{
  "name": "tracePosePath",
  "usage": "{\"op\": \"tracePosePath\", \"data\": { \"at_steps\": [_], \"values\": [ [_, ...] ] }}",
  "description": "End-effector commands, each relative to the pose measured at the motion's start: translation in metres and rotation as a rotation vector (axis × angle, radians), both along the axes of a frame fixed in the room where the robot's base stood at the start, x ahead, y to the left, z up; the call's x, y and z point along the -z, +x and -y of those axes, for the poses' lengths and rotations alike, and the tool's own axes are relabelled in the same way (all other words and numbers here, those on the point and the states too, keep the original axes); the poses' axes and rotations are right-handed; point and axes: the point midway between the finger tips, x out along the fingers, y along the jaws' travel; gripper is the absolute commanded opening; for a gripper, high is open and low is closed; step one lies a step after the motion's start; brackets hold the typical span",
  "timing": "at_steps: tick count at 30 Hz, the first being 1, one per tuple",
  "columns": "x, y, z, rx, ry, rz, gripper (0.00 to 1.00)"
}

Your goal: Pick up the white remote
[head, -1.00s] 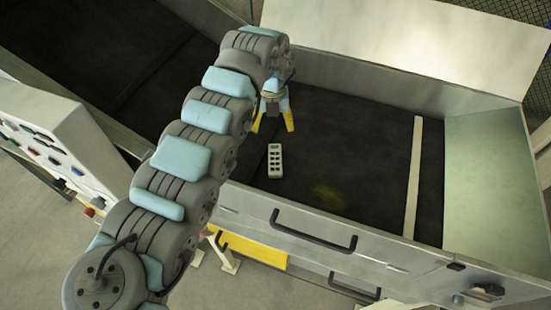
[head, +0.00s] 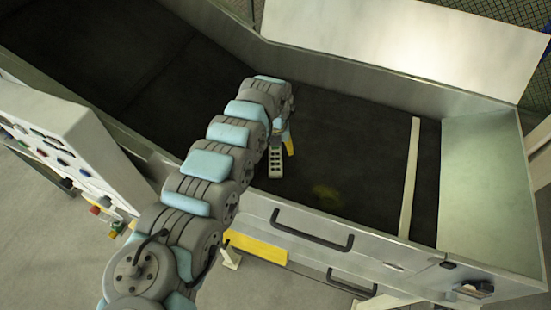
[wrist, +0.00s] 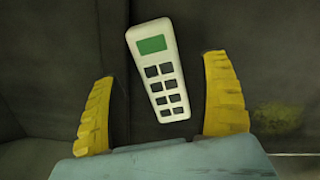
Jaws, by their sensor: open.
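The white remote (head: 275,164) lies on the dark belt, and my arm partly hides its far end in the head view. In the wrist view the remote (wrist: 160,75) shows a green screen and several dark buttons, tilted slightly, screen end away from me. My gripper (wrist: 160,95) is open, with one yellow finger on each side of the remote in the picture and a gap on both sides. In the head view my gripper (head: 282,146) is at the remote's far end; one yellow finger shows. I cannot tell its height above the belt.
The dark belt (head: 360,150) has metal side walls (head: 350,75) and a pale strip (head: 411,180) across it at right. The near wall has black handles (head: 312,230). A white control panel (head: 75,125) stands at left. The belt right of the remote is clear.

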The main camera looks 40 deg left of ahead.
Motion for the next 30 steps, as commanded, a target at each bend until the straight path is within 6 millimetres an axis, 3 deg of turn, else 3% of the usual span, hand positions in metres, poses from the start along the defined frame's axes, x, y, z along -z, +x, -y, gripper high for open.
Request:
{"op": "tracePosePath", "data": {
  "at_steps": [9, 17, 25, 30],
  "values": [
    [0.024, 0.000, 0.001, -0.001, -0.002, -0.002, 0.78],
    [0.025, 0.000, 0.000, -0.001, 0.000, -0.001, 0.78],
    [0.025, 0.000, 0.000, -0.001, 0.000, -0.001, 0.08],
    [0.025, 0.000, 0.000, -0.001, 0.001, -0.001, 0.08]
  ]
}}
